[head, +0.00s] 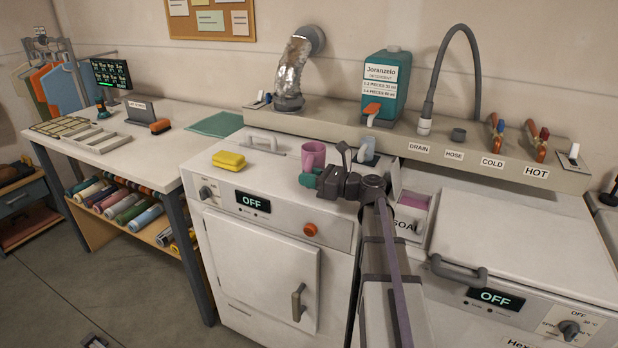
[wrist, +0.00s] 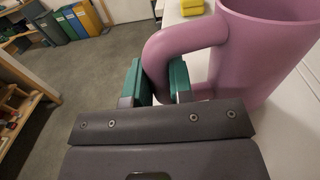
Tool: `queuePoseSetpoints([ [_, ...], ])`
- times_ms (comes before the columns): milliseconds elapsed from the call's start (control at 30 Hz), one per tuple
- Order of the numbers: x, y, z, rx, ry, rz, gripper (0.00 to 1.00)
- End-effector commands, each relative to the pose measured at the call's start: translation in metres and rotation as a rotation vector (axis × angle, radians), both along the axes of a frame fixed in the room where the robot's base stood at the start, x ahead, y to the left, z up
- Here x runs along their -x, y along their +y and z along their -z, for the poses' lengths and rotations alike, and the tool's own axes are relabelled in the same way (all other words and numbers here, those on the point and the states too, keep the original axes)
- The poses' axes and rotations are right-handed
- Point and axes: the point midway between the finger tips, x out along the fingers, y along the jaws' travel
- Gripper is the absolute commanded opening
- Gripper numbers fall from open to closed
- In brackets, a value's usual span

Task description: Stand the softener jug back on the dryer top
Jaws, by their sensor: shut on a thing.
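The pink jug (head: 313,155), the likely softener jug, is at the dryer top (head: 232,180), near its right part. It looks roughly upright; I cannot tell whether its base touches the surface. My gripper (head: 308,180) is shut on the jug's handle. In the wrist view the green fingertips (wrist: 160,85) sit on either side of the pink handle (wrist: 180,45), with the jug's body (wrist: 262,50) to the right. My wrist and arm hide part of the top beside the jug.
A yellow sponge-like block (head: 228,160) lies left of the jug on the same top. A raised ledge (head: 455,140) behind carries a teal detergent bottle (head: 388,92), a foil duct (head: 296,65) and taps. The washer (head: 510,235) is at the right. Some top is clear between block and jug.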

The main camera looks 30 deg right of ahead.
Motion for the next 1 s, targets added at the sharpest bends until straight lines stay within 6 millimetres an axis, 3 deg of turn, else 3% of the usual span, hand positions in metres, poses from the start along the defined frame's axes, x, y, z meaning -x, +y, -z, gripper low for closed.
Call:
queuePoseSetpoints([
  [467,0.000,0.000,0.013,0.000,0.000,0.000,0.00],
  [500,0.000,0.000,0.012,0.000,0.000,0.000,0.25],
  [700,0.000,0.000,0.011,0.000,0.000,0.000,0.44],
  [800,0.000,0.000,0.011,0.000,0.000,0.000,0.51],
  [1000,0.001,-0.001,0.012,0.000,0.000,0.000,0.51],
])
